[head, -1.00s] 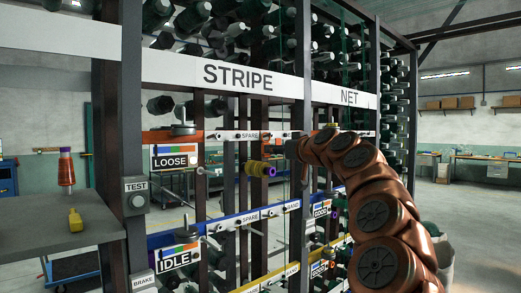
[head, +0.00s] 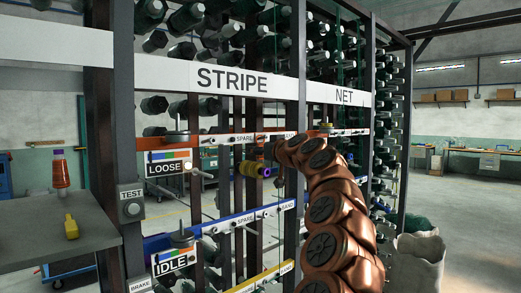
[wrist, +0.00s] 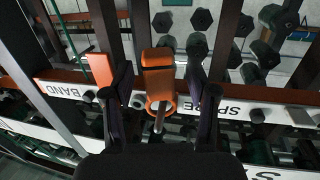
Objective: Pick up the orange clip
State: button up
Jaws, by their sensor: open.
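The orange clip (wrist: 158,62) is in the middle of the wrist view, a block shape with a ring at its lower end around a metal peg on the rail. My gripper (wrist: 162,88) is open, with one dark finger on each side of the clip. Gaps show between the fingers and the clip, and I cannot tell whether either touches it. In the head view my arm reaches to the rack, and its end (head: 279,152) is at the upper rail. I cannot make out the clip or the fingertips there.
A flat orange-red piece (wrist: 99,69) is left of the left finger. Upright posts stand close on both sides. A grey table (head: 40,237) with a bottle stands at the left; white sacks (head: 418,260) stand at the right.

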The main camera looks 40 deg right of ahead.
jog(key=shift+c, duration=0.2)
grip_shut()
jog(key=shift+r, duration=0.1)
dwell(0.4)
